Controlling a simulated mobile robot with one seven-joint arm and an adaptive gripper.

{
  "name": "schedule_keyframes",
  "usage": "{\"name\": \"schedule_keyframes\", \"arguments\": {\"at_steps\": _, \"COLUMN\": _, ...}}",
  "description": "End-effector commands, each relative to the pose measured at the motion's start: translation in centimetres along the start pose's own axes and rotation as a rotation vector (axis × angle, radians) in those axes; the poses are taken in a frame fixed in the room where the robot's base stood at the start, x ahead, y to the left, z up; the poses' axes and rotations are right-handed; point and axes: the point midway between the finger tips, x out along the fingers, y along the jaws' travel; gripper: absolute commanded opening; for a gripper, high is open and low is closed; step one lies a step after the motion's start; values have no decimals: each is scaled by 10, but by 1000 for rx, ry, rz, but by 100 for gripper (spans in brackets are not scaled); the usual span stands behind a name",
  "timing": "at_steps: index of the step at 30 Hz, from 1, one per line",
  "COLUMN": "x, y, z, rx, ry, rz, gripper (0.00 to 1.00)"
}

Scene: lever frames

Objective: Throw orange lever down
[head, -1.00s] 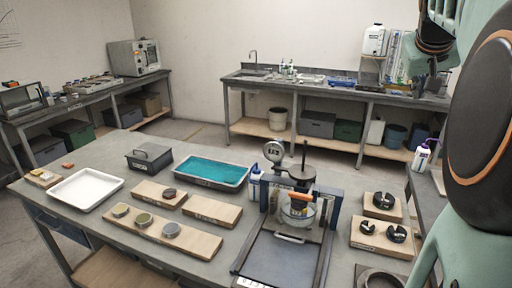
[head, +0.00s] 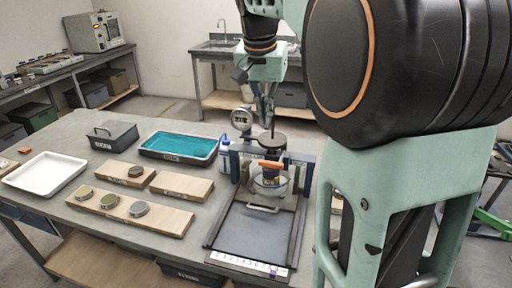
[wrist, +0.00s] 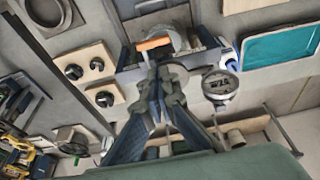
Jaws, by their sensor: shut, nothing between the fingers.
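The orange lever (head: 271,164) is on the bench-top press-like apparatus (head: 262,205), just above a clear bowl (head: 270,182). In the wrist view the orange lever (wrist: 153,43) shows as a short orange bar just beyond my fingertips. My gripper (head: 266,122) points down above the back of the apparatus, behind and above the lever. It is shut and empty; its fingertips also show in the wrist view (wrist: 160,72). I cannot tell whether they touch any part of the apparatus. The lever's pivot is not clear.
A dial gauge (head: 241,119) and a thin upright rod stand close to my gripper. A teal-filled tray (head: 180,146), wooden boards (head: 182,186) and a white tray (head: 45,174) lie further left. My arm hides the right side.

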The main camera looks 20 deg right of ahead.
Motion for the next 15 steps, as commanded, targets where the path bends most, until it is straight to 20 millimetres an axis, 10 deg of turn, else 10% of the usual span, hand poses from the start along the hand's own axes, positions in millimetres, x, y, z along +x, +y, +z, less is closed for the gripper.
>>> {"name": "schedule_keyframes", "arguments": {"at_steps": 15, "x": 70, "y": 1, "z": 0, "rx": 0, "ry": -4, "rz": 3, "gripper": 0}}
